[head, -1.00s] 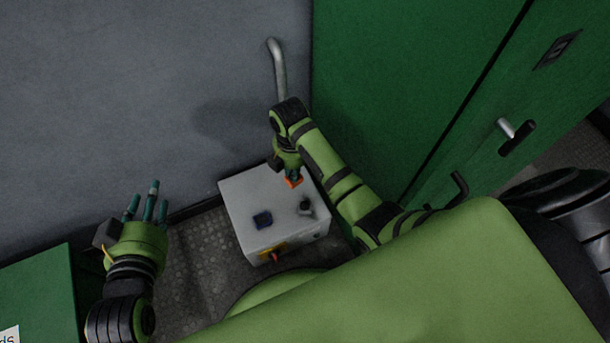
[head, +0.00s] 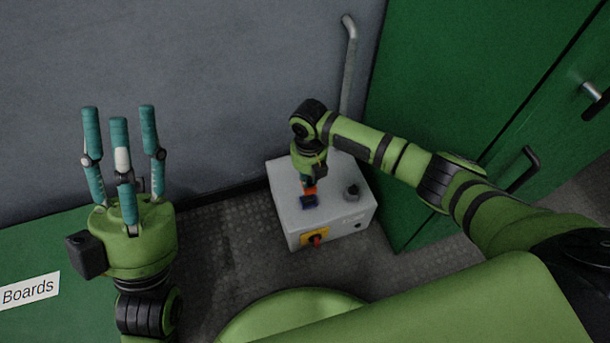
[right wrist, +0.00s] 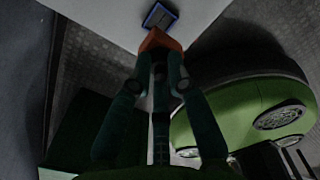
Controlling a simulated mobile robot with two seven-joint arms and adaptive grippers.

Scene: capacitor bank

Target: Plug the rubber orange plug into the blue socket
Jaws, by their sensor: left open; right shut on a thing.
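The blue socket (head: 309,202) is on the top face of a white box, toward its near left side. The orange plug (head: 310,190) is just behind the socket in the head view. My right gripper (head: 307,182) is shut on the plug, pointing down over the box. In the right wrist view the fingers (right wrist: 160,72) hold the orange plug (right wrist: 158,42), and the blue socket (right wrist: 160,17) shows just beyond it. Whether plug and socket touch, I cannot tell. My left gripper (head: 120,150) is open and empty at the left, fingers pointing up.
The white box (head: 290,222) has a black knob (head: 352,191) on top and a red switch on a yellow plate (head: 315,238) in front. A green cabinet (head: 430,90) stands to the right. A grey pipe (head: 348,70) runs down the wall behind. A green surface labelled Boards (head: 30,291) is at left.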

